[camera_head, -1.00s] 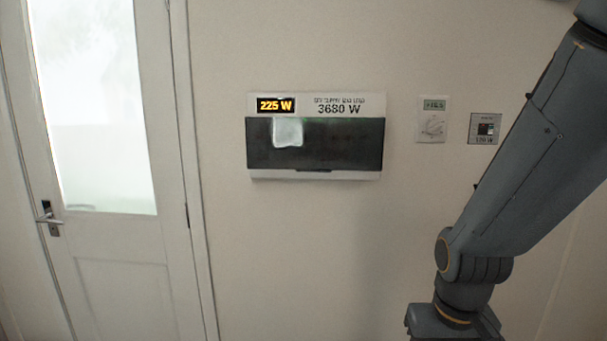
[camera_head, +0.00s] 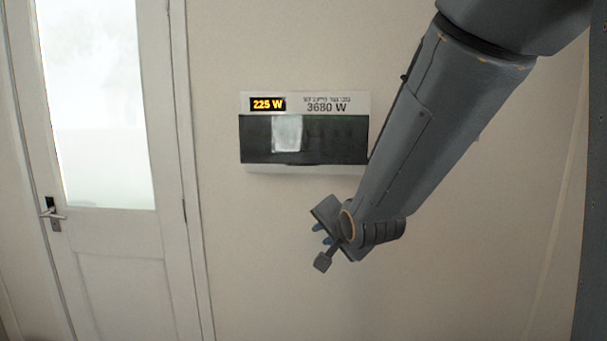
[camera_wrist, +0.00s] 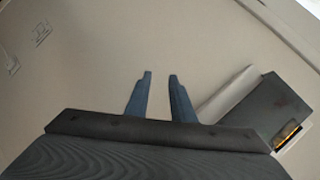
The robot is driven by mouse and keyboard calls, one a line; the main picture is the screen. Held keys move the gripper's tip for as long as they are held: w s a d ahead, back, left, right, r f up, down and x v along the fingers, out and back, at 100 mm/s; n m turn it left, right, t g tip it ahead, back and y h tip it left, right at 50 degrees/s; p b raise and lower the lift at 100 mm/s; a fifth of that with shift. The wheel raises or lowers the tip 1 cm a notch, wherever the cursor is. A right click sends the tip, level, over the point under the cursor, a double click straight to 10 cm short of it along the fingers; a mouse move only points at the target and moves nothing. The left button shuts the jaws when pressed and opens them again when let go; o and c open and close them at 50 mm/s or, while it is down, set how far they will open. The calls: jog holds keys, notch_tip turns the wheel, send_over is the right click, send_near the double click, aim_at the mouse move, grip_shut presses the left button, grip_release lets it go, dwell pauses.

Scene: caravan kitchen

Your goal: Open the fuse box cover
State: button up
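The fuse box (camera_head: 252,168) is on the wall, a white case with a dark glossy cover (camera_head: 340,140) that is shut. Its top strip shows 225 W and 3680 W. My gripper (camera_head: 319,233) is below the box's right half, apart from it, and my arm hides part of the box's right edge. In the wrist view the fuse box (camera_wrist: 225,93) appears tilted at the right, with its dark cover (camera_wrist: 265,105) to the right of the fingers. My gripper (camera_wrist: 160,75) shows two blue fingers with a gap between them and nothing in it.
A white door (camera_head: 110,235) with a glazed pane and a handle (camera_head: 52,214) is at the left. Small wall panels (camera_wrist: 42,33) show at the upper left of the wrist view. The wall below the box is bare.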

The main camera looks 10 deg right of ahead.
aim_at(303, 139)
jog(key=w+r+m+t+y+b, duration=0.1)
jog(key=w+r+m+t, duration=0.15)
jog(key=r, duration=0.35)
jog(key=w+r+m+t, duration=0.2)
jog(key=r+m+t, duration=0.1)
jog(key=r, duration=0.4)
jog(key=w+a+p, duration=0.1)
jog(key=w, duration=0.6)
jog(key=shift+w+a+y+p, duration=0.25)
jog(key=shift+w+y+p, duration=0.05)
jog(key=shift+r+t, duration=0.1)
jog(key=shift+t, duration=0.15)
grip_shut()
